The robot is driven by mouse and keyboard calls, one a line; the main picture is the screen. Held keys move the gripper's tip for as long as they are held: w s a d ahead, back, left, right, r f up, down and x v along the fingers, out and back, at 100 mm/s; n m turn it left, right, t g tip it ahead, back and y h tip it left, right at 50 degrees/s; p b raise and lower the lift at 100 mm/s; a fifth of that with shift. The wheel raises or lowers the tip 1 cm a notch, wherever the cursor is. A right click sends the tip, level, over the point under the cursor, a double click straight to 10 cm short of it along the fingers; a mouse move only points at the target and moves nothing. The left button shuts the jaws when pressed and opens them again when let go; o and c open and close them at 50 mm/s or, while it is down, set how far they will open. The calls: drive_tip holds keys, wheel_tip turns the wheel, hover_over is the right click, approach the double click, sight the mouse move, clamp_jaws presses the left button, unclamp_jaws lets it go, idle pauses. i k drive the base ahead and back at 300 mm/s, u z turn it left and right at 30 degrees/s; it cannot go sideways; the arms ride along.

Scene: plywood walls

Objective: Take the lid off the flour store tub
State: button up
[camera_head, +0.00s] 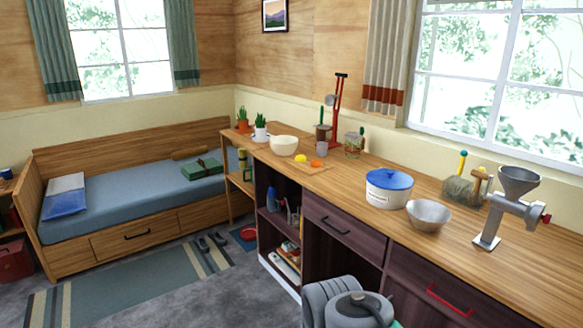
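The flour store tub (386,199) is a round white tub with a small label on its front, standing upright on the wooden counter. The tub's contents are hidden. Grey rounded links of my own arm show at the bottom of the view, in front of the counter and well below the tub. My gripper's fingers do not show.
A metal bowl (429,215) stands close right of the tub, with a metal grinder (501,206) farther right. A glass jar (353,144) and a cream bowl (284,145) stand farther back. The counter (360,219) has bare wood in front of the tub.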

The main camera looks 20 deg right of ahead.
sight(389, 180)
drive_tip(key=z, duration=0.25)
drive_tip(key=i, duration=1.95)
drive_tip(key=z, duration=0.3)
